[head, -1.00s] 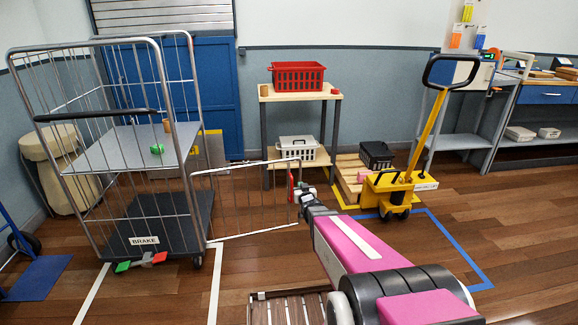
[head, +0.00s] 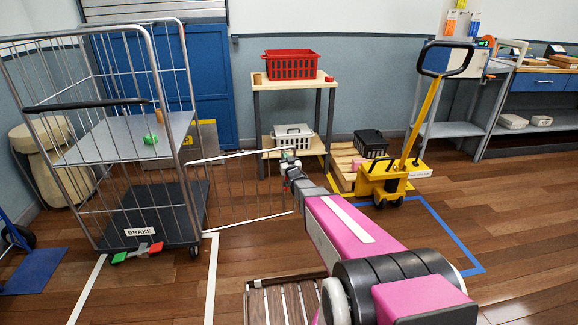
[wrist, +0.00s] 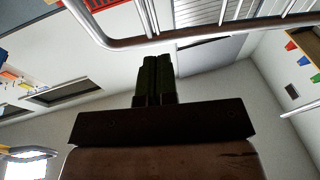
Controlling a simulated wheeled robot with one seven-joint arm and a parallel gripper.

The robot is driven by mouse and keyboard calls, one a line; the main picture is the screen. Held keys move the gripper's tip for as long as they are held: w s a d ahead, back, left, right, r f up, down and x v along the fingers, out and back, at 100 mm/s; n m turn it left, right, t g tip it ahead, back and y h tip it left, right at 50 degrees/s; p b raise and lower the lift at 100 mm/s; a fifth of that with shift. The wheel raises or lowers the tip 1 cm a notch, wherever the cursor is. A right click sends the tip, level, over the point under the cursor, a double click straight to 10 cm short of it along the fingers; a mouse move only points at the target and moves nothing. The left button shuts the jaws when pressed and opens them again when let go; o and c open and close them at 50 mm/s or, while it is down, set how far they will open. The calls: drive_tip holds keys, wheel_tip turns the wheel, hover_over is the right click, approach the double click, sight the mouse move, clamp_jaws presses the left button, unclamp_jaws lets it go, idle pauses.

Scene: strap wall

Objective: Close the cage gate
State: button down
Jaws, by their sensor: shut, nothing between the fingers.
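The wire roll cage (head: 158,80) stands at the left, with a grey shelf and a dark floor. Its low wire gate (head: 232,156) stands open, swung out to the right from the cage's front right post. My gripper (head: 288,156) is at the gate's free end, near the top corner; I cannot tell whether it touches it. In the wrist view its dark fingers (wrist: 154,72) are shut together and empty, with a metal tube frame (wrist: 150,43) just beyond the tips. The gate's latch end is hidden behind my gripper.
A green item (head: 151,139) and a brown cup lie on the cage shelf. Red and green brake pedals (head: 138,252) sit at its base. Behind the gate stands a small table (head: 291,84) with a red basket. A yellow pallet truck (head: 386,182) stands right of my arm.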

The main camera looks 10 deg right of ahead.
sight(282, 150)
drive_tip(key=shift+x, duration=1.8)
